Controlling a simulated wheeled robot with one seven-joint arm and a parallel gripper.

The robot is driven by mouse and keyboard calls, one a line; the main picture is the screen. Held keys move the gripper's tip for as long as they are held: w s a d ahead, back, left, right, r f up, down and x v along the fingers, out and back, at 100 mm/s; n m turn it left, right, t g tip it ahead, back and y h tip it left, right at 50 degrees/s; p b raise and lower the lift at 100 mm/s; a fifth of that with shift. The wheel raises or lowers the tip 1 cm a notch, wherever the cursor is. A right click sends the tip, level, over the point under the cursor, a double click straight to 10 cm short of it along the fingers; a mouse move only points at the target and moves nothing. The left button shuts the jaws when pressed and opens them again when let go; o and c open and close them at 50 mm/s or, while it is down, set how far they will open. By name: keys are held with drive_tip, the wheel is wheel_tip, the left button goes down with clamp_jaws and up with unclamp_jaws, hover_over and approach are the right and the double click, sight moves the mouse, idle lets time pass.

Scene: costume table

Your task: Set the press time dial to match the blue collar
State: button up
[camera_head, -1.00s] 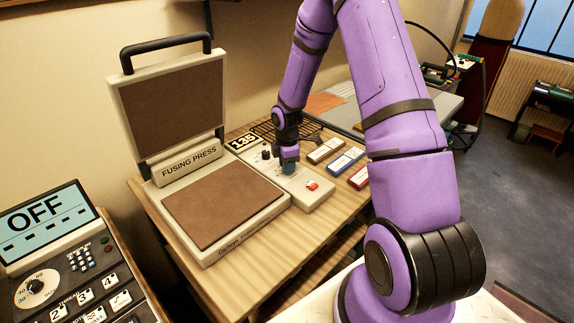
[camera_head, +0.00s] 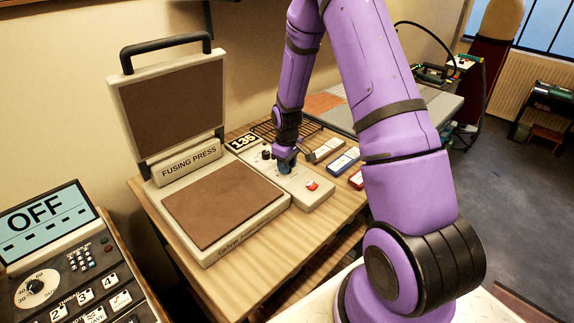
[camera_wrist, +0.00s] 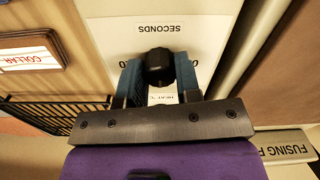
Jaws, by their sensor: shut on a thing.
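The fusing press (camera_head: 190,162) stands open on a wooden table, with a control strip along its right side. In the wrist view, a black dial (camera_wrist: 158,62) sits beside an upside-down SECONDS label (camera_wrist: 160,28). My gripper (camera_wrist: 158,74) is shut on this dial, one blue finger on each side. My gripper (camera_head: 285,158) hides the dial in the head view. Its setting and most scale numbers are hidden or unreadable. A blue block with a white label (camera_head: 345,160) lies right of the strip; its writing is too small to read.
A brown block (camera_head: 325,150) and a red block (camera_head: 357,180) flank the blue one. The strip also has a 135 display (camera_head: 242,142), another black knob (camera_head: 266,154) and a red switch (camera_head: 312,186). A dark rack (camera_head: 318,134) lies behind.

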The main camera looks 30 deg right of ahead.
drive_tip(key=m, duration=0.4)
drive_tip(key=shift+m, duration=0.3)
drive_tip(key=m, duration=0.3)
drive_tip(key=shift+m, duration=0.3)
drive_tip(key=m, duration=0.3)
drive_tip(key=shift+m, duration=2.2)
drive_tip(key=o, duration=0.9)
